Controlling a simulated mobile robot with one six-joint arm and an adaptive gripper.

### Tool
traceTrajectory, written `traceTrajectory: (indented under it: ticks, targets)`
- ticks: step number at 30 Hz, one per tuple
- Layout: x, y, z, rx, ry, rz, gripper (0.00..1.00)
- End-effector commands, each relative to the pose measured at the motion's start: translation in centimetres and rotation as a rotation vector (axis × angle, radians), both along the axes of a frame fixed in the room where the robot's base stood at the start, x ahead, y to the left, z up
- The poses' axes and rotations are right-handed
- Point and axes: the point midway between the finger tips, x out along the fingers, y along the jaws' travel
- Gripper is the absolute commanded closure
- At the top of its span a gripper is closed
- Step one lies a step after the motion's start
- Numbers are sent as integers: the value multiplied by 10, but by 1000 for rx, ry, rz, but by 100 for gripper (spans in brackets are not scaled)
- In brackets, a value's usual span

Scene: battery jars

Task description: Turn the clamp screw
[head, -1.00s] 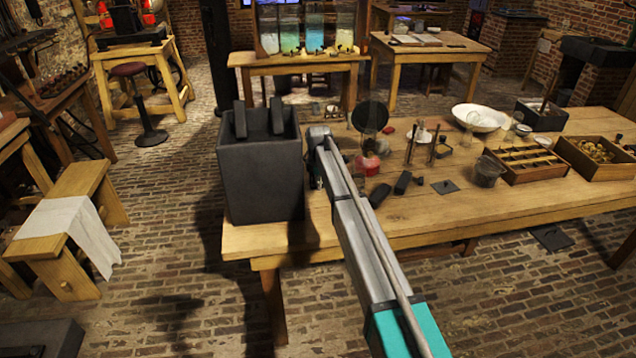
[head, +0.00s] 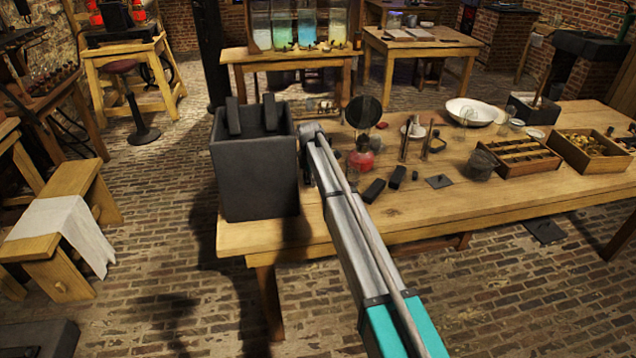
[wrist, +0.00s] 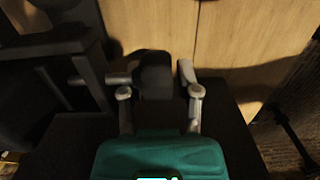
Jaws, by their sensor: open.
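In the wrist view my gripper (wrist: 158,84) is open, with one finger on each side of a dark, rounded knob, which looks like the clamp screw (wrist: 155,72). A short grey rod (wrist: 92,80) runs left from beside the knob toward a dark upright frame. I cannot tell whether either finger touches the knob. In the head view a large dark grey jar (head: 255,175) stands on the left end of the table, with two dark plates sticking up from it. My arm reaches to its right side. The fingers and screw are mostly hidden there.
The wooden table (head: 410,215) holds a red-based lamp (head: 362,158), small black blocks (head: 374,190), a divided wooden tray (head: 520,160) and a white bowl (head: 474,111) right of my arm. The table's front edge is bare.

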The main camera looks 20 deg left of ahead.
Motion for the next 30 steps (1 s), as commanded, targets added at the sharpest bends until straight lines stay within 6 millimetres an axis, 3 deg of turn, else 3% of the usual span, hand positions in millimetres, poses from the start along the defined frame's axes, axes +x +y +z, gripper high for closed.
traceTrajectory:
  ticks: [14,30]
  targets:
    - [1,0,0,44,26,0,57]
    - [0,1,3,283,172,-2,57]
